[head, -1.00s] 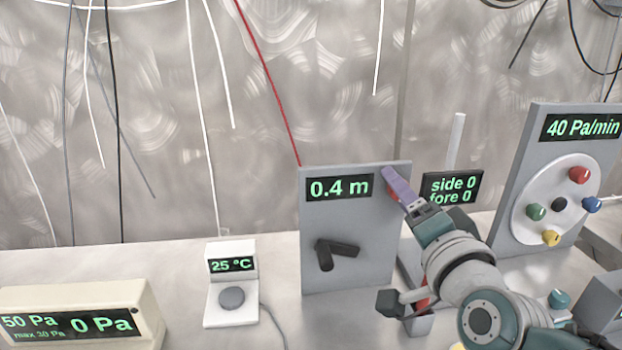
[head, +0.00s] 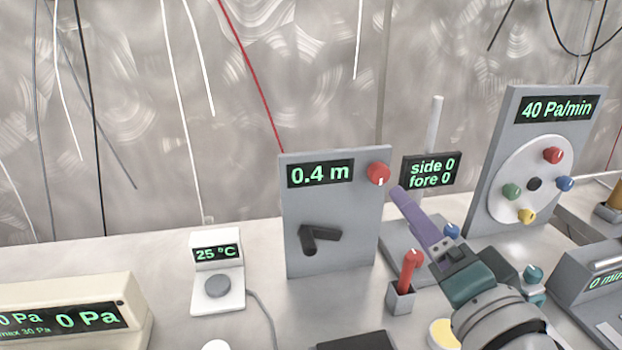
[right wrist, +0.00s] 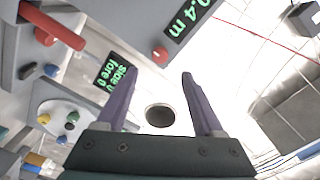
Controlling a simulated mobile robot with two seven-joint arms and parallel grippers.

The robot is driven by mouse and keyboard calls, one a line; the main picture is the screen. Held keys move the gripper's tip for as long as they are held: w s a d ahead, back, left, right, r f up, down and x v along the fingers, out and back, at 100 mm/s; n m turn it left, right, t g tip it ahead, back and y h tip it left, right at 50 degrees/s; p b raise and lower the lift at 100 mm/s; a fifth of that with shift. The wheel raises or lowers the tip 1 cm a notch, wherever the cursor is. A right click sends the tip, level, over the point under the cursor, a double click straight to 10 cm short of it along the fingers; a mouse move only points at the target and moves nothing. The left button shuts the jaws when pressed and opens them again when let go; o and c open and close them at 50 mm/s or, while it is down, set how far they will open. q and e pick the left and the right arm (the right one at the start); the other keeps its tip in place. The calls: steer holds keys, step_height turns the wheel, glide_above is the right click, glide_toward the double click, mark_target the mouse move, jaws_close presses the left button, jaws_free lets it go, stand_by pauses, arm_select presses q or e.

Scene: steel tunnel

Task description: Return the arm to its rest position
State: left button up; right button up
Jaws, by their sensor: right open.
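My right gripper (head: 398,192) is in the head view, its purple fingers pointing up and left, just below and right of the red knob (head: 378,173) on the grey panel (head: 335,255) that reads 0.4 m. It is apart from the knob. In the right wrist view the two purple fingers of my right gripper (right wrist: 158,82) are spread wide with nothing between them. The red knob also shows there (right wrist: 160,55), beyond the fingers. My left gripper is not in view.
A red-handled lever (head: 408,272) stands left of my right arm. The side/fore display (head: 431,170) is behind the gripper. A dial panel (head: 490,190) reading 40 Pa/min stands at the right. A 25 °C unit (head: 217,302) and a Pa box (head: 135,300) are at the left.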

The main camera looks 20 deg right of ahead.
steer(key=shift+a, duration=0.1)
stand_by(0.4)
steer(key=s+a+n+g+y+p, duration=0.3)
steer(key=a+n+g+y+p, duration=0.15)
steer(key=a+n+y, duration=0.35)
steer(key=s+r+n+g+h+p, duration=0.25)
steer(key=s+n+g, duration=0.6)
steer(key=s, duration=0.55)
step_height(320, 180, up, 38)
steer(key=p, duration=3.7)
steer(key=shift+s+d+g+h+p, duration=0.25)
steer(key=shift+s+g+h+p, duration=0.1)
steer(key=shift+g+h+p, duration=0.1)
steer(key=shift+r, duration=0.1)
